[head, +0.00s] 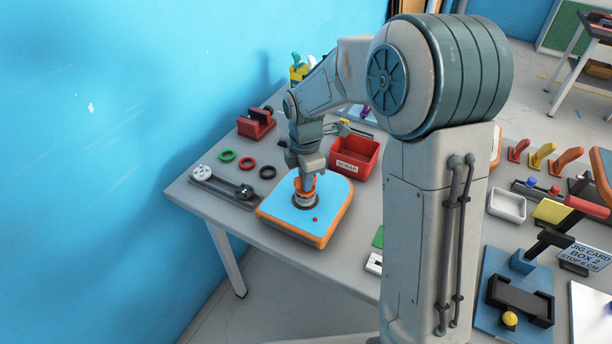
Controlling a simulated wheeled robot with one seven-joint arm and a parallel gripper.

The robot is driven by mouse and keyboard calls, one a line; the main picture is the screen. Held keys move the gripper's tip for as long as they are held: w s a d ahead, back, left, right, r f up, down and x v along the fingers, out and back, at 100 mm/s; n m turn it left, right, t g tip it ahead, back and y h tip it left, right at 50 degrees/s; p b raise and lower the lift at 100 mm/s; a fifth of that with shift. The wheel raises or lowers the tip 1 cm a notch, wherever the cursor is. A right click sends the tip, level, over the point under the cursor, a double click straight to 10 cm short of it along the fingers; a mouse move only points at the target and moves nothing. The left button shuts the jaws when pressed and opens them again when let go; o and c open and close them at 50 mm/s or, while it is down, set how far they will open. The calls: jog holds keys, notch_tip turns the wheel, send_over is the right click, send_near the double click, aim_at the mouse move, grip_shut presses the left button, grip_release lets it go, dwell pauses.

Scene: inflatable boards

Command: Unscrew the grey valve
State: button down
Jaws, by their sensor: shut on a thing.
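The inflatable board (330,222), blue on top with an orange edge, lies flat on the grey workbench. The grey valve (305,201) stands on the board's top, with a dark ring around its base. My gripper (305,186) points straight down over the board and is shut on the grey valve. Orange parts show at the fingertips and hide the valve's upper part. I cannot tell whether the valve's thread is engaged. A small red spot (315,220) shows on the board in front of the valve.
A red scrap bin (366,160) stands behind the board. Green, red and black rings (247,163), a grey tool (222,187) and a red block fixture (257,124) lie to the left. A blue wall borders the bench's left side. My column blocks the bench's middle.

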jog(key=shift+s+r+n+p, duration=0.1)
jog(key=shift+n+p, duration=0.4)
jog(key=shift+n, duration=1.2)
jog(key=shift+f, duration=0.2)
jog(key=shift+p, duration=0.35)
jog(key=shift+r+n+p, duration=0.15)
jog(key=shift+n+p, duration=0.3)
jog(key=shift+n, duration=0.25)
jog(key=shift+n+p, duration=0.55)
jog(key=shift+n, duration=0.55)
